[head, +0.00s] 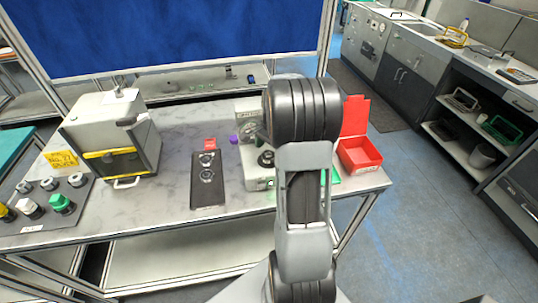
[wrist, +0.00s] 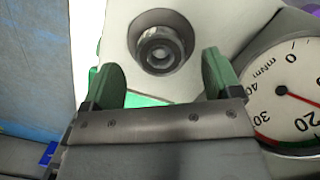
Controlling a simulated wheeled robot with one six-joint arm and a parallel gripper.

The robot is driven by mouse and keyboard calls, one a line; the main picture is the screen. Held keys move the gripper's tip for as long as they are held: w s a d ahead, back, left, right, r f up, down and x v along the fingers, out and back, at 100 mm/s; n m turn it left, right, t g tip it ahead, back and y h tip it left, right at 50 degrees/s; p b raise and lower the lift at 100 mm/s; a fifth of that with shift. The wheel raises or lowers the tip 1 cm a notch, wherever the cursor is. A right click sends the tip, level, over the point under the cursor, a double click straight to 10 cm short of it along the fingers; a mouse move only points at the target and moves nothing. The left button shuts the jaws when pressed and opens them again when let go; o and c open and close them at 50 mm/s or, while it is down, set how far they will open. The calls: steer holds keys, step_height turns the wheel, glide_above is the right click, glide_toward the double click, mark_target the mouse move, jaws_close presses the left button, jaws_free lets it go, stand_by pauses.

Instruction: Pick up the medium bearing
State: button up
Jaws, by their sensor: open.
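A dark round piece (wrist: 157,48), ring-shaped with a bright centre, sits on the pale tester (wrist: 205,18) in the wrist view. I cannot tell whether it is the medium bearing or part of the tester's spindle. My gripper (wrist: 161,65) is open, with its green fingers on either side below this piece and nothing visibly held. In the head view, my arm hides the gripper and part of the tester (head: 252,177). Ring-shaped parts, an upper one (head: 206,158) and a lower one (head: 207,175), lie on a dark plate (head: 207,195) on the table.
A dial gauge (wrist: 296,90) stands close at the right of my gripper. On the table (head: 165,215) are a red open box (head: 360,155) at the right, a grey machine (head: 110,125) at the left, and a tray (head: 40,222) of several fittings. Bare tabletop lies along the front.

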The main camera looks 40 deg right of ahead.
steer(key=shift+a+f, duration=0.15)
steer(key=shift+f, duration=0.9)
steer(key=shift+c, duration=0.2)
steer(key=c, duration=1)
steer(key=shift+c, duration=0.6)
steer(key=shift+r, duration=0.15)
